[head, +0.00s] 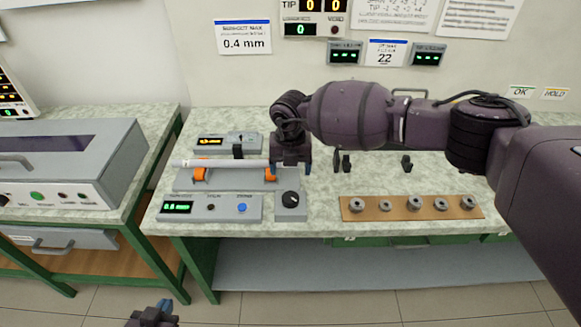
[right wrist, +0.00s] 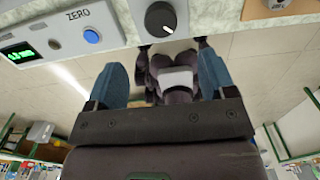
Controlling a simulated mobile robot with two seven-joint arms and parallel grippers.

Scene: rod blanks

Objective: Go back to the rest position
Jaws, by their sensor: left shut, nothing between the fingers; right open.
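My right arm reaches in from the right across the bench in the head view. Its gripper (head: 291,166) points down beside the right end of a pale rod (head: 222,163), just behind the black knob. In the right wrist view the right gripper (right wrist: 160,78) has its two blue fingers wide apart, with no part held between them.
The fixture's front panel (head: 190,207) has a green display and a blue button; a knob box (head: 291,206) stands beside it. A brown rack (head: 370,208) with several round metal pieces lies to the right under my arm. A grey machine (head: 70,160) stands left.

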